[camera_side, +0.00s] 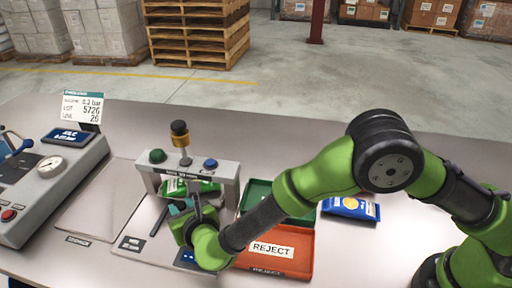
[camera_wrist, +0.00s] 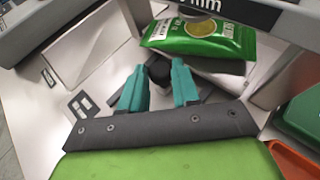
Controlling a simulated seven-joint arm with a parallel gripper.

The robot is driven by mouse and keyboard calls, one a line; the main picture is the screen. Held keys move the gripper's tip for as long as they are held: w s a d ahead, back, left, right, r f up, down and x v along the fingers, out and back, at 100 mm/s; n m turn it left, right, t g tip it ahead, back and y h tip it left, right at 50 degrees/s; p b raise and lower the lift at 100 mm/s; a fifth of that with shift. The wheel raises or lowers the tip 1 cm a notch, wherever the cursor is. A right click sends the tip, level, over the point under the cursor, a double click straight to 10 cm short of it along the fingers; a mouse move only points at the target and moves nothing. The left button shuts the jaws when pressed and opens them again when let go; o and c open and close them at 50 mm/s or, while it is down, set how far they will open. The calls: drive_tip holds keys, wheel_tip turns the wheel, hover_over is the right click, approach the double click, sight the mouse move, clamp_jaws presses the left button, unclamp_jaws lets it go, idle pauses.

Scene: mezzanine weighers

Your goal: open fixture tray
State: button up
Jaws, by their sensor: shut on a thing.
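A grey fixture (camera_side: 222,172) like a small press bridge stands on the bench, with a black and brass knob on top and green and blue buttons. Its pale tray (camera_wrist: 226,79) lies under the bridge and carries a green packet (camera_wrist: 207,38), which also shows in the side view (camera_side: 203,187). My gripper (camera_wrist: 158,85) is at the front of the fixture, its teal fingers on either side of a dark handle (camera_wrist: 158,69) and shut on it. In the side view my wrist hides most of the handle and tray front.
A red REJECT bin (camera_side: 290,262) and a green bin (camera_side: 258,193) stand right of the fixture. A blue packet (camera_side: 350,208) lies farther right. A grey console (camera_side: 45,185) with a gauge stands at left, beside a flat plate (camera_side: 100,215).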

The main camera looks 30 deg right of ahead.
clamp_jaws()
drive_tip(key=s+a, duration=0.7)
drive_tip(key=shift+s+a, duration=0.3)
drive_tip(key=shift+a, duration=0.05)
drive_tip(key=o, duration=1)
unclamp_jaws()
drive_tip(key=v, duration=1.7)
drive_tip(key=shift+w, duration=0.1)
